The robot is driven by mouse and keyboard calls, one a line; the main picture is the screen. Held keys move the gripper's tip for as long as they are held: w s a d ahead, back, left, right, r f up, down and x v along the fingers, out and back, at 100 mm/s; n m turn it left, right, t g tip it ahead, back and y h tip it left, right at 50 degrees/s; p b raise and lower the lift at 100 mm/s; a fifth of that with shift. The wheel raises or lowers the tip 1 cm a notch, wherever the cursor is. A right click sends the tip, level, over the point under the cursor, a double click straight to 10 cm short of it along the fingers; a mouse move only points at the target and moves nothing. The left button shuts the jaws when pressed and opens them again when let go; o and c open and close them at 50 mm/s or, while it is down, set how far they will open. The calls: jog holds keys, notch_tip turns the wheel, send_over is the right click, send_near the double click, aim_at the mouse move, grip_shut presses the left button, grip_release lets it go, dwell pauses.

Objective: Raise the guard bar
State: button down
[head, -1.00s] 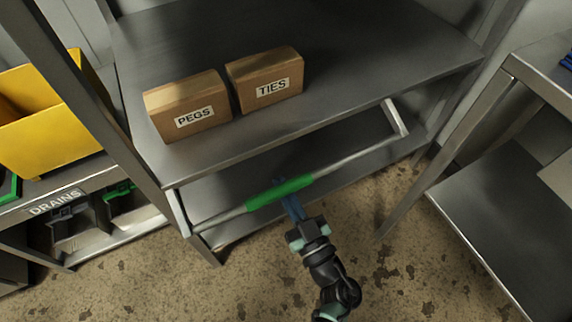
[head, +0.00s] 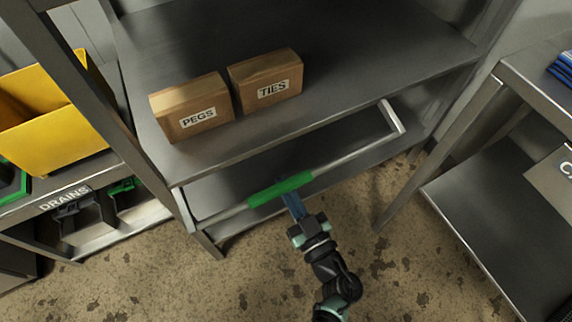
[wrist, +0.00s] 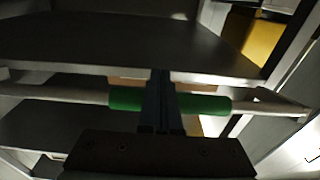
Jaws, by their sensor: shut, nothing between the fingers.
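The guard bar (head: 339,162) is a pale bar with a green grip sleeve (head: 279,189), held by side arms at the front of the steel shelf unit. It hangs low, below the edge of the shelf with the boxes. My gripper (head: 289,193) is at the green sleeve, with its blue fingers crossing the sleeve's middle. In the wrist view the closed fingers (wrist: 160,95) lie across the green sleeve (wrist: 203,104), with green showing on both sides. Nothing shows between the fingers. Whether they press on the sleeve from below I cannot tell.
Cardboard boxes labelled PEGS (head: 192,107) and TIES (head: 265,80) stand on the shelf (head: 330,85) above the bar. A yellow bin (head: 50,120) and a DRAINS rack (head: 64,199) are at left. A steel table (head: 490,215) stands at right. Floor in front is open.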

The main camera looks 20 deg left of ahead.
aim_at(288, 185)
jog(key=shift+s+d+r+g+h+p, duration=0.1)
jog(key=shift+d+r+g+h+p, duration=0.15)
jog(key=shift+r+p, duration=0.75)
jog(key=shift+s+r+g+h+p, duration=0.15)
jog(key=shift+h+p, duration=0.2)
jog(key=shift+p, duration=1.4)
jog(key=shift+d+p, duration=0.1)
jog(key=shift+p, duration=0.2)
jog(key=shift+r+p, duration=0.35)
jog(key=shift+p, duration=0.6)
jog(key=r+h+p, duration=0.1)
jog(key=p, duration=0.2)
jog(key=shift+r+g, duration=0.15)
jog(key=shift+g, duration=0.25)
jog(key=shift+r+p, duration=0.1)
jog(key=shift+p, duration=0.85)
jog(key=shift+r, duration=0.1)
jog(key=shift+r+g+h+p, duration=0.3)
jog(key=shift+r+p, duration=0.05)
jog(key=shift+p, duration=0.65)
jog(key=shift+w+a+r+g+h+p, duration=0.15)
jog(key=shift+r+h+p, duration=0.15)
jog(key=shift+p, duration=0.8)
jog(key=shift+a+r+g+h+p, duration=0.15)
jog(key=shift+r+p, duration=0.25)
jog(key=shift+p, duration=0.7)
